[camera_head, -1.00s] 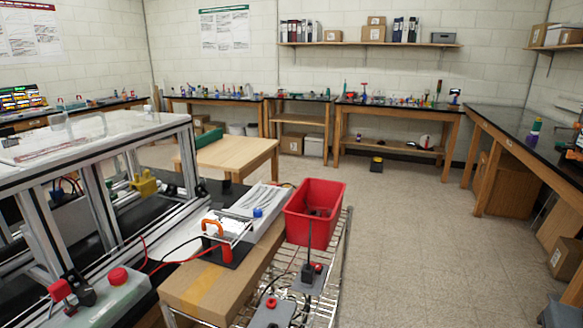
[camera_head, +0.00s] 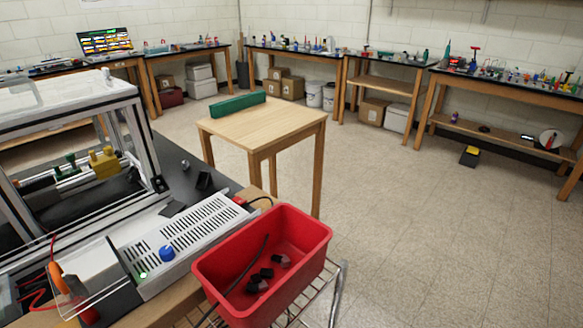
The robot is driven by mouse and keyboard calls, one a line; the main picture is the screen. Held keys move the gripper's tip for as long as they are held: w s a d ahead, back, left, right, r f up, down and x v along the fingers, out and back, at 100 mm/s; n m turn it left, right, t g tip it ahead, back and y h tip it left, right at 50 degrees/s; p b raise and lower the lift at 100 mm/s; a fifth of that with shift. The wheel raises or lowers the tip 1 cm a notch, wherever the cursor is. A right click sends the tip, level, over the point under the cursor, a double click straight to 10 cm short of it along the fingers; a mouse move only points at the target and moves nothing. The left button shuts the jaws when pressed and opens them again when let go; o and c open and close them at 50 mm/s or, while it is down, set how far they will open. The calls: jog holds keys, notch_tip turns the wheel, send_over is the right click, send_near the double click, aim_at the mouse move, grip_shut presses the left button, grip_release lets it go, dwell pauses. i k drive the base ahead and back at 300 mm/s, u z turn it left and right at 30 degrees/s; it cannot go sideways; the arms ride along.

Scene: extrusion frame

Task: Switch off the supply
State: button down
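The supply (camera_head: 185,240) appears to be the pale, slotted metal box in the lower left, beside the red bin. It has a blue knob (camera_head: 166,253) on its near end and a small lit green light (camera_head: 143,275) beside it. A small red part (camera_head: 239,201) shows at its far end, by a black cable; I cannot tell whether it is a switch. My gripper is not in view.
A red bin (camera_head: 318,250) with small dark pieces stands right of the supply. An extrusion frame (camera_head: 145,125) with clear panels stands left. A wooden table (camera_head: 262,121) with a green block stands behind. The floor on the right is mostly clear.

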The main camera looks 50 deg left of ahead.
aim_at(238, 200)
jog(key=i, duration=1.1)
jog(key=u, duration=3.4)
